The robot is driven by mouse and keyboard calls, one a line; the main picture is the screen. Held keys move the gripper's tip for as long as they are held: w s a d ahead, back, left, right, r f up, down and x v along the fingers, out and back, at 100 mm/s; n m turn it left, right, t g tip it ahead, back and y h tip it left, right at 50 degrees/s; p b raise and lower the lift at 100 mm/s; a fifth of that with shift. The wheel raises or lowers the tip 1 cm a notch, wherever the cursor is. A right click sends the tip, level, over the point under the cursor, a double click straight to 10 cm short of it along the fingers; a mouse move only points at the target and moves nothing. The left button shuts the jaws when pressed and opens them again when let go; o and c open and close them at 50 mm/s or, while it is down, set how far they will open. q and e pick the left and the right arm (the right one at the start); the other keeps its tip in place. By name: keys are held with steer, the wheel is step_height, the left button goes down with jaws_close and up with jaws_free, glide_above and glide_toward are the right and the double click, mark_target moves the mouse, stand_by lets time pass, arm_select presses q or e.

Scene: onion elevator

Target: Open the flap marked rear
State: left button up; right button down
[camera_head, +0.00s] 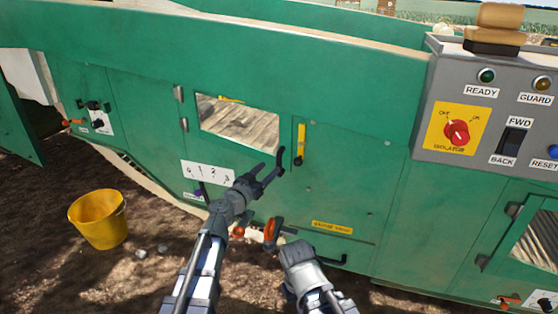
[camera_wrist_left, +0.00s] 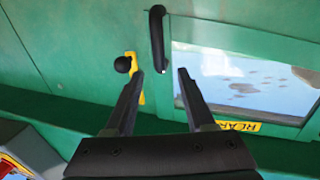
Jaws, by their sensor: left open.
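The flap (camera_head: 205,128) is a green-framed door with a clear window, hinged on its left in the head view, and it looks shut. In the left wrist view, seen upside down, its yellow REAR label (camera_wrist_left: 238,127) lies along the window's edge. A black bar handle (camera_wrist_left: 157,38) sits at the flap's free edge. Beside it is a yellow latch (camera_head: 300,138) with a black knob (camera_wrist_left: 122,65); the bar stands along the flap's edge. My left gripper (camera_head: 271,165) is open and empty in front of the handle and latch; the handle shows beyond its fingertips (camera_wrist_left: 160,76). My right arm's end (camera_head: 303,270) is low; its fingers are not clear.
A grey control panel (camera_head: 430,140) with a red isolator knob stands at the right. An orange lever (camera_head: 270,230) is below my left gripper. A yellow bucket (camera_head: 97,219) stands on the soil at the left. Another windowed flap (camera_head: 538,245) is at the lower right.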

mark_target(278, 161)
arm_select(q)
steer(key=x, duration=0.7)
steer(key=shift+w+d, duration=0.25)
steer(key=shift+w, duration=0.1)
steer(key=shift+c, duration=0.3)
jaws_close()
stand_by(0.8)
